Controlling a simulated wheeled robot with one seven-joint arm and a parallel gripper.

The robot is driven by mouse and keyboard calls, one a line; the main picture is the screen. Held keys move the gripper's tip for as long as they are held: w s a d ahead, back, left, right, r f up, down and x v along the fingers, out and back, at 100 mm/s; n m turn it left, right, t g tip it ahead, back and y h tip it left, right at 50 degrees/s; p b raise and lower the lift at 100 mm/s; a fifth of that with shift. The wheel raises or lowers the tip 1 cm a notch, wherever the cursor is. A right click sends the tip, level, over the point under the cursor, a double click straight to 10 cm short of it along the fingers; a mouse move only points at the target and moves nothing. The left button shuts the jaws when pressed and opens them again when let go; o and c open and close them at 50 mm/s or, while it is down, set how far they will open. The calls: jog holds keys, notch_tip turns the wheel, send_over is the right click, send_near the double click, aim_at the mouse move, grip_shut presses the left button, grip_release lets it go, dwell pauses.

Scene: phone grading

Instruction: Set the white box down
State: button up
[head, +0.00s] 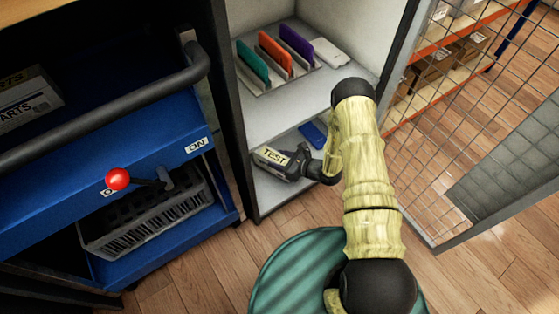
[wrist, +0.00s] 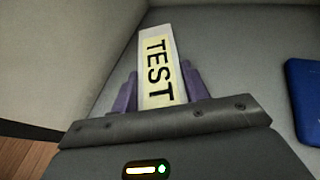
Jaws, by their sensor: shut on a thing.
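The white box (wrist: 157,38) with a yellow "TEST" label stands out between the two purple fingers of my gripper (wrist: 160,90) in the wrist view. My gripper is shut on it. In the head view, the box (head: 271,157) is at the front left of the cabinet's lower shelf (head: 268,190), with my arm reaching in from the right. The box is low over the shelf; I cannot tell whether it touches the surface. Its near end is hidden by the gripper.
A blue phone (head: 313,135) lies on the lower shelf, right of the box; it also shows in the wrist view (wrist: 306,97). The upper shelf (head: 290,100) holds upright teal, orange and purple items. A mesh door (head: 470,110) stands open at right; a blue cart (head: 60,200) is left.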

jog(key=shift+f, duration=0.1)
jog(key=o, duration=1.2)
jog(key=shift+s+d+r, duration=0.1)
jog(key=shift+d+r, duration=0.1)
jog(key=shift+r, duration=0.1)
jog(key=p+v, duration=0.5)
jog(key=v, duration=0.6)
jog(key=shift+s+d+p, duration=0.2)
jog(key=shift+p, duration=0.15)
